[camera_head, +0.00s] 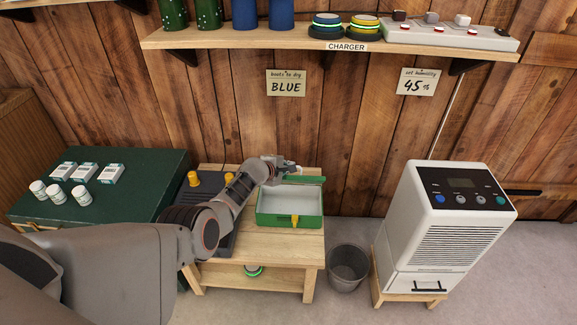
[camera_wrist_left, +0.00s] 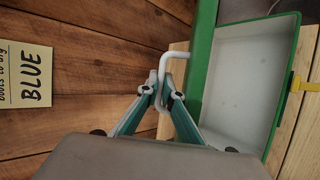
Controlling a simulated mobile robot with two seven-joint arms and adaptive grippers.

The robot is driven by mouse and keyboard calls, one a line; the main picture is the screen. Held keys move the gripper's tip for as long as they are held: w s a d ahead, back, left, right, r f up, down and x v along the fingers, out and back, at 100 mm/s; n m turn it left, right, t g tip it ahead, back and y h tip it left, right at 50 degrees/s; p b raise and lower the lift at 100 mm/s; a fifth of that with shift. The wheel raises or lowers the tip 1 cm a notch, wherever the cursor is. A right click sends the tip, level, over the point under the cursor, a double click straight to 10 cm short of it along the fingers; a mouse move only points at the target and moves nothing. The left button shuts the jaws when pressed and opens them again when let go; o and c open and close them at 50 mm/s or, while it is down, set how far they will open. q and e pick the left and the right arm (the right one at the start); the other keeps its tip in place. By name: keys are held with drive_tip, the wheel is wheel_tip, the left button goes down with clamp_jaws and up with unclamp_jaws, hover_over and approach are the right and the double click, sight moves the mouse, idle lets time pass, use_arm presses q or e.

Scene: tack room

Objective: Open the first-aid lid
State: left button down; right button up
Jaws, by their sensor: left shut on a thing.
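The first-aid box (camera_head: 290,219) is green with a pale, empty-looking interior and a yellow latch (camera_head: 295,220) at its front. It sits on a small wooden table. Its green lid (camera_head: 305,180) is raised at the back, seen nearly edge-on; it also shows in the left wrist view (camera_wrist_left: 200,65). My left gripper (camera_head: 295,168) is behind the box at the lid. In the left wrist view, its fingers (camera_wrist_left: 165,90) are shut on a white bent handle (camera_wrist_left: 172,55) beside the lid. My right gripper is out of view.
A dark tray with yellow knobs (camera_head: 194,179) lies left of the box, partly behind my arm. A bin (camera_head: 348,268) and white dehumidifier (camera_head: 450,225) stand to the right. A green chest (camera_head: 140,165) holds several white bottles and boxes. A shelf (camera_head: 220,40) runs above.

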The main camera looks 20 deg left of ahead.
use_arm(q)
drive_tip(key=c, duration=2.5)
unclamp_jaws()
drive_tip(key=shift+w+a+r+t, duration=0.15)
drive_tip(key=shift+w+a+r, duration=0.2)
drive_tip(key=shift+r, duration=0.25)
drive_tip(key=shift+w+a+r+t, duration=0.2)
drive_tip(key=shift+w+r, duration=0.25)
drive_tip(key=shift+r, duration=0.15)
drive_tip(key=o, duration=0.5)
drive_tip(key=shift+d+f, duration=0.15)
drive_tip(key=shift+f, duration=0.25)
drive_tip(key=shift+s+f, duration=0.2)
drive_tip(key=shift+f, duration=0.1)
drive_tip(key=shift+c, duration=1.5)
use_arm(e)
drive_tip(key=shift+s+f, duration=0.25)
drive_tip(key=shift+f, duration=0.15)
use_arm(q)
drive_tip(key=shift+s, duration=0.1)
drive_tip(key=shift+c, duration=0.9)
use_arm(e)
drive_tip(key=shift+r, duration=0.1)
